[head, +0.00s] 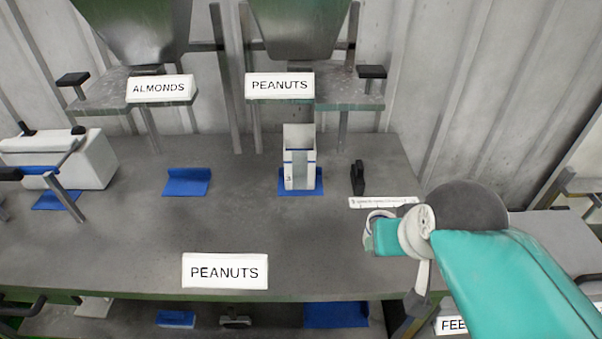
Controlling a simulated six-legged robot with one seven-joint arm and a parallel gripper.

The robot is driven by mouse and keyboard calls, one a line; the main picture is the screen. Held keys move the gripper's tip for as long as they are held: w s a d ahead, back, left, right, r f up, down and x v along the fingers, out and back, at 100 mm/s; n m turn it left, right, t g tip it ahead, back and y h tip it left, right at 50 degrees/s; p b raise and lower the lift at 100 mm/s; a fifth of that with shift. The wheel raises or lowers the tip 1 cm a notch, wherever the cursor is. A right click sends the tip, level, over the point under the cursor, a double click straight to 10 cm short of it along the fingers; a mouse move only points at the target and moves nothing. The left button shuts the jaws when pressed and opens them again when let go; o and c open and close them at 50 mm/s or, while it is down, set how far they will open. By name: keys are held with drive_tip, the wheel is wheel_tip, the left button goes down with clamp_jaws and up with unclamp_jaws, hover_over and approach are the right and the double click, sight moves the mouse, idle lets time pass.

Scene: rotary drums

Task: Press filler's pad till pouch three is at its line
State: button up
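A white pouch (300,160) marked 3, with a blue line across its front, stands upright on a blue mat (315,191). It is below the green hopper (300,30) with the PEANUTS sign (279,86). I cannot make out the fill level inside it. A black pad (371,71) on a thin stem sits at the right of that hopper's stand; it looks like the filler's pad. My gripper (393,262) is at the right over the table's front part, apart from the pouch and the pad. Its fingers are too unclear to tell open from shut.
A second hopper (140,25) with an ALMONDS sign (160,88) and its own black pad (72,78) stands left. An empty blue mat (187,182), a small black upright object (357,178) and a white ruler-like strip (383,202) are on the table.

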clamp_jaws()
idle(1.4)
